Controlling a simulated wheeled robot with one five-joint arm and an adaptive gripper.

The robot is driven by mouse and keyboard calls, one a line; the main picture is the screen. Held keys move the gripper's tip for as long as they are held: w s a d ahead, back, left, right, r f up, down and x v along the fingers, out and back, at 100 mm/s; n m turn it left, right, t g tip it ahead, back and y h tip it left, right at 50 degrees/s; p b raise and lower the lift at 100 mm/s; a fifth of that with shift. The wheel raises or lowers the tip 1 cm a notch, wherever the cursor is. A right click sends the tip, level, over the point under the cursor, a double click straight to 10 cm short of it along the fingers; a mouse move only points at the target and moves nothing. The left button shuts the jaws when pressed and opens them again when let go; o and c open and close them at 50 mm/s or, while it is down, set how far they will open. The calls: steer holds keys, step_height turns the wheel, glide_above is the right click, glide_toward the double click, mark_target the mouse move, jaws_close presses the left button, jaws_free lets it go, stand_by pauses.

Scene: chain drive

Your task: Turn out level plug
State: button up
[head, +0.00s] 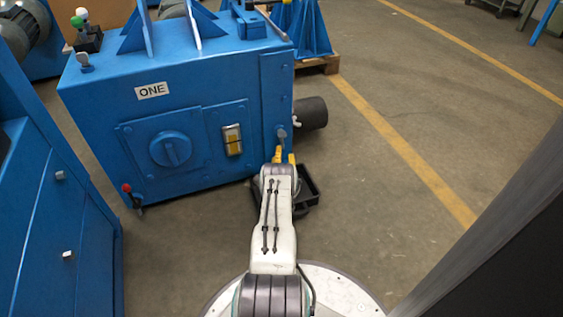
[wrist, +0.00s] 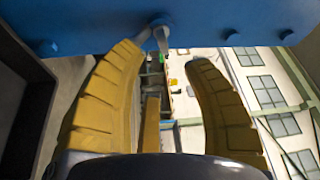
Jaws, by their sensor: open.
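The level plug (head: 282,133) is a small grey plug with a narrow grip, low at the right end of the blue housing's front face (head: 190,100). In the wrist view the plug (wrist: 161,38) sticks out of the blue face at the top middle. My gripper (head: 285,157) is just in front of and below it in the head view. In the wrist view my gripper (wrist: 164,57) has its two yellow fingers spread, one on each side of the plug in the picture. Nothing is held. I cannot tell whether a fingertip touches the plug.
A black tray (head: 312,186) lies on the floor under my wrist. A dark cylinder (head: 312,113) juts from the housing's right side. A yellow sight glass (head: 232,139) and a round cover (head: 170,149) are to the left. The floor to the right is clear.

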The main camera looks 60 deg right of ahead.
steer(key=shift+v, duration=1.3)
steer(key=shift+w+a, duration=0.1)
